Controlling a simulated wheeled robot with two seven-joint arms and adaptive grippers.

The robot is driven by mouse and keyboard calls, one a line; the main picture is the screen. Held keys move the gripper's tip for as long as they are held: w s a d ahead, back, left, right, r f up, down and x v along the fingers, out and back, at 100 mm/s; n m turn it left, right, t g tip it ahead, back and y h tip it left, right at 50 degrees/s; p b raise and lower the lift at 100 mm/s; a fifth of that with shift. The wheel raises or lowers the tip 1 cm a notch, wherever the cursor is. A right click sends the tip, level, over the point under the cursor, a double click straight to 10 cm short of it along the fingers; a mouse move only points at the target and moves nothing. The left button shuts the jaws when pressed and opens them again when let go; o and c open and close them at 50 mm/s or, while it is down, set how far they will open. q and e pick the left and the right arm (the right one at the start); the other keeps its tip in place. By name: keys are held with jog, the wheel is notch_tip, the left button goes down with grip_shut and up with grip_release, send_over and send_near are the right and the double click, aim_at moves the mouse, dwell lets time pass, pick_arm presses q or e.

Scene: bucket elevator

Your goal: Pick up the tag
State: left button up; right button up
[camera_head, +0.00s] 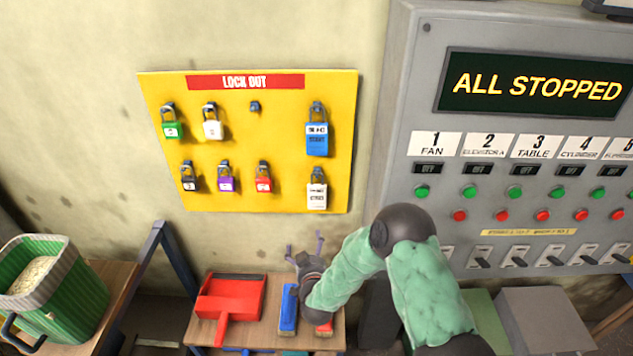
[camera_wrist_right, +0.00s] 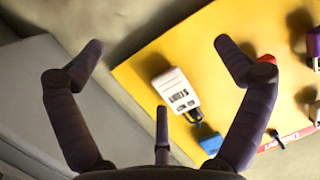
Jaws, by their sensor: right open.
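A white tag (camera_head: 316,196) hangs at the lower right of the yellow lockout board (camera_head: 240,135), under a blue tag (camera_head: 317,140). My right gripper (camera_head: 305,244) is open and empty, below the board's lower right edge and pointing up toward it. In the right wrist view, the white tag (camera_wrist_right: 178,93) lies between the spread fingers (camera_wrist_right: 155,48), apart from both. The blue tag (camera_wrist_right: 210,143) shows past it, partly hidden near my right finger. My left gripper is in neither view.
Several padlocks (camera_head: 211,128) hang on the board's left and middle. A grey control panel (camera_head: 410,100) stands close on the right. Below, a small table holds a red dustpan (camera_head: 232,297) and a blue brush (camera_head: 288,310). A green bin (camera_head: 75,300) stands at left.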

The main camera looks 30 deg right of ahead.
aim_at(321, 199)
jog(key=w+d+r+h, duration=0.1)
jog(key=d+r, duration=0.1)
jog(key=r, duration=0.1)
jog(key=w+d+r+h+p, duration=0.1)
jog(key=d+r, duration=0.1)
jog(key=r, duration=0.1)
jog(key=w+d+r+m+t+h, duration=0.1)
jog(key=w+d+r, duration=0.1)
jog(key=r, duration=0.1)
jog(key=shift+d+p, duration=0.35)
jog(key=shift+d, duration=0.05)
jog(key=shift+x, duration=0.85)
jog(key=x, duration=0.4)
jog(key=shift+r, duration=0.2)
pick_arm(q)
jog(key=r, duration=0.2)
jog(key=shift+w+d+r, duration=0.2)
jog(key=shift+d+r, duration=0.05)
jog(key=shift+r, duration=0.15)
pick_arm(e)
jog(key=c, duration=1.1)
